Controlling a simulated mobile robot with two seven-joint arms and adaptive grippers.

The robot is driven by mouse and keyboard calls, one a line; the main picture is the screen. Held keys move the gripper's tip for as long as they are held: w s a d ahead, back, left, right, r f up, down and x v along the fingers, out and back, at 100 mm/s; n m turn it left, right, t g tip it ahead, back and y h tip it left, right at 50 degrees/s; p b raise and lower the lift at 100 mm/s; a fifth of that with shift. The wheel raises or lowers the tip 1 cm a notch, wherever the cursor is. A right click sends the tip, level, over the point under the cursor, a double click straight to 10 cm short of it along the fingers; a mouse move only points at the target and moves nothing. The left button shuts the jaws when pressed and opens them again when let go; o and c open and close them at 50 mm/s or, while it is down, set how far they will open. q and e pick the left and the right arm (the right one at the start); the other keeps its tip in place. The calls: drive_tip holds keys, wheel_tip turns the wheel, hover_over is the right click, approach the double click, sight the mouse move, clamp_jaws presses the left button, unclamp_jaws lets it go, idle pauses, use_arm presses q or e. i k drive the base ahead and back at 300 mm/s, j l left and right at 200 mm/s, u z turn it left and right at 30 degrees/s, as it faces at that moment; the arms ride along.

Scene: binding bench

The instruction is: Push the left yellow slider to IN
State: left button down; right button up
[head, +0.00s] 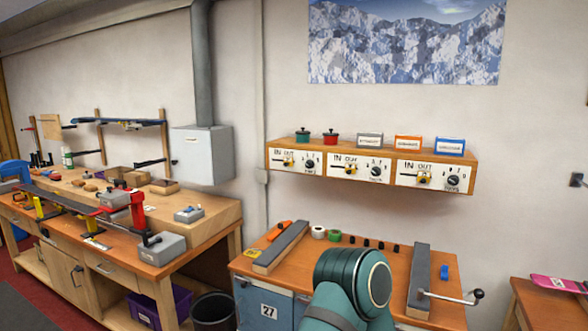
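A wooden shelf box (375,152) on the wall carries three white panels, each marked IN and OUT and fitted with a yellow slider and a black dial. The left yellow slider (289,162) is on the left panel (296,160) and appears to sit below the OUT label. The middle yellow slider (351,170) and the right yellow slider (424,178) look similarly placed. Nothing touches the left slider. A teal link of my arm rises at bottom centre, below the shelf. Neither of my grippers shows.
A wooden bench (334,264) stands below the shelf, with two long grey bars, tape rolls and a crank handle (462,296). Small pots and boxes stand on the shelf. A grey wall box (202,154) is to the left. The wall before the panels is clear.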

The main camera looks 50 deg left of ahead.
sight(288, 160)
drive_tip(key=j+z, duration=0.1)
drive_tip(key=j, duration=1.65)
drive_tip(key=j+z, duration=0.1)
drive_tip(key=j, duration=1.65)
drive_tip(key=k, duration=0.05)
